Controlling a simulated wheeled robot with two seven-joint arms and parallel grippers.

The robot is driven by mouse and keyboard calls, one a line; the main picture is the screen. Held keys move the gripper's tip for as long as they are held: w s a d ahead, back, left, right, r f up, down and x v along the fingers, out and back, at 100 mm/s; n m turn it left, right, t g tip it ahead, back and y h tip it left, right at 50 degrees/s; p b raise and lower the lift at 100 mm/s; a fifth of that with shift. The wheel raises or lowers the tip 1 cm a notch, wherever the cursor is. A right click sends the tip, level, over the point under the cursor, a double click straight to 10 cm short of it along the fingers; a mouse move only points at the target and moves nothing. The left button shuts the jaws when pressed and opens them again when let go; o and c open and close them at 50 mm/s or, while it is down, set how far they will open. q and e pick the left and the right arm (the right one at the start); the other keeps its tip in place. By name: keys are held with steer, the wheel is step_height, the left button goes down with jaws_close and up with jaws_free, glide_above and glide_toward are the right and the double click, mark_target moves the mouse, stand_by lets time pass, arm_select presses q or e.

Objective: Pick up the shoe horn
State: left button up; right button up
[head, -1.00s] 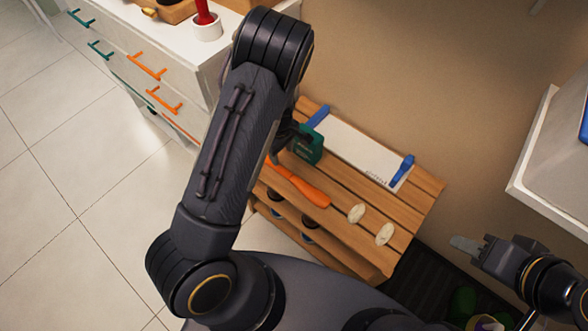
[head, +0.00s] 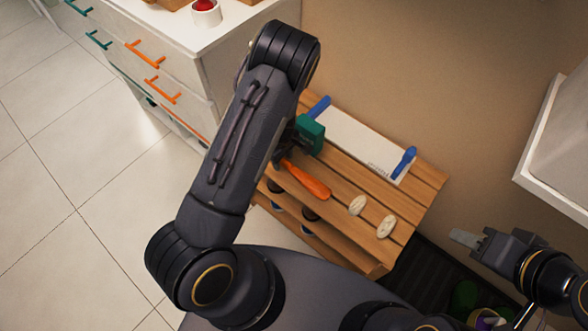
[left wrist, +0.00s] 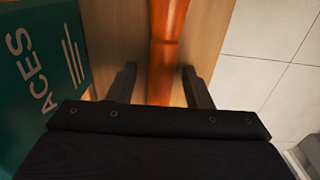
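The orange shoe horn (head: 306,181) lies on the slatted wooden rack (head: 345,195). Its upper-left end is hidden behind my left arm in the head view. My left gripper (head: 279,157) is over that end, largely hidden by the arm. In the left wrist view the shoe horn (left wrist: 166,50) runs between the two spread fingers of the left gripper (left wrist: 160,88), with gaps on both sides. My right gripper (head: 465,239) is at the lower right, away from the rack; its finger gap cannot be made out.
A green box (head: 310,134) stands right beside the left gripper and fills the left of the left wrist view (left wrist: 40,70). A white board (head: 350,142) with blue ends and two pale oval objects (head: 386,226) lie on the rack. A white drawer cabinet (head: 190,65) stands left.

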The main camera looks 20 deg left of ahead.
arm_select(q)
steer(key=c, duration=0.8)
steer(key=shift+c, duration=0.2)
steer(key=shift+r, duration=0.1)
steer(key=shift+r, duration=0.6)
steer(key=s+d+r+p, duration=0.1)
steer(key=s+r+p, duration=0.1)
steer(key=s+r, duration=0.3)
step_height(320, 180, up, 3)
steer(key=shift+r, duration=0.1)
steer(key=s+r, duration=0.1)
steer(key=s, duration=0.2)
steer(key=s+d+r+p, duration=0.1)
steer(key=s, duration=0.2)
steer(key=s+r, duration=0.1)
steer(key=s, duration=0.2)
steer(key=shift+d+r, duration=0.25)
steer(key=shift+d, duration=0.05)
steer(key=shift+c, duration=0.3)
